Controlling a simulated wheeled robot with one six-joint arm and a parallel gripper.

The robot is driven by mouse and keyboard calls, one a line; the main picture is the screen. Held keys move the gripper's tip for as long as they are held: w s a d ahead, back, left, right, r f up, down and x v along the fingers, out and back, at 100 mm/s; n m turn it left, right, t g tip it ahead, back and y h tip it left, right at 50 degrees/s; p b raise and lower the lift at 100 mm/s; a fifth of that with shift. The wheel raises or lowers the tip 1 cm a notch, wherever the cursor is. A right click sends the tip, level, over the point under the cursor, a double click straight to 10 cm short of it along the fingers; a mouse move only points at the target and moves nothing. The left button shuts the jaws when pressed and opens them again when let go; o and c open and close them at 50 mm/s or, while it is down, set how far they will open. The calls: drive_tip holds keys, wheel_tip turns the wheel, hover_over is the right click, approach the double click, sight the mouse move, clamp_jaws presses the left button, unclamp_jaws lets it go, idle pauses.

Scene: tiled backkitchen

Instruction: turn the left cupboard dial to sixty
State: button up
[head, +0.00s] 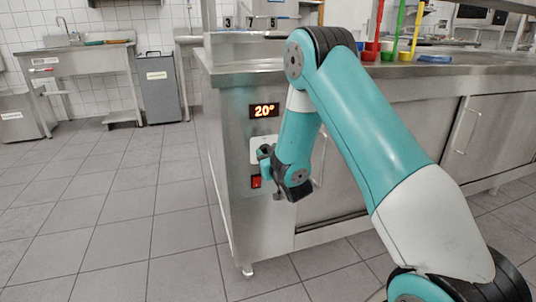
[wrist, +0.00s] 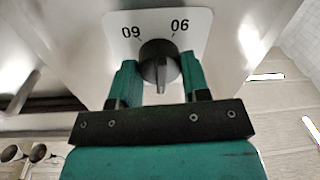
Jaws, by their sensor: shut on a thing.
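The black dial (wrist: 159,66) sits on a white label plate (wrist: 195,22) in the wrist view, its raised grip running up and down the picture. Two printed numbers, upside down in that view, show beyond it: 60 at left and 90 at right. My gripper (wrist: 158,76) has one teal finger on each side of the dial and is shut on it. In the head view my gripper (head: 266,158) is at the cupboard's end panel, over the plate (head: 258,143); the dial is hidden there. The lit display (head: 264,111) above reads 20°.
A red switch (head: 256,182) sits just below the plate, close to my gripper. The steel cupboard (head: 226,150) has a worktop edge above and a door handle (head: 467,130) at right. The tiled floor (head: 110,215) at left is clear.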

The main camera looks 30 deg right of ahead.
drive_tip(key=m, duration=0.3)
drive_tip(key=shift+m, duration=0.3)
drive_tip(key=m, duration=0.3)
drive_tip(key=shift+d+f+m+b, duration=0.1)
drive_tip(key=shift+m+b, duration=0.3)
drive_tip(key=m+h, duration=0.1)
drive_tip(key=m, duration=0.5)
drive_tip(key=shift+m, duration=0.3)
drive_tip(key=m, duration=0.3)
drive_tip(key=shift+m, duration=0.4)
drive_tip(key=m, duration=0.4)
drive_tip(key=shift+f+h, duration=0.1)
drive_tip(key=shift+h, duration=0.2)
drive_tip(key=m+p, duration=0.1)
drive_tip(key=m, duration=0.5)
drive_tip(key=shift+m+h, duration=0.3)
drive_tip(key=shift+m, duration=0.1)
drive_tip(key=o, duration=0.9)
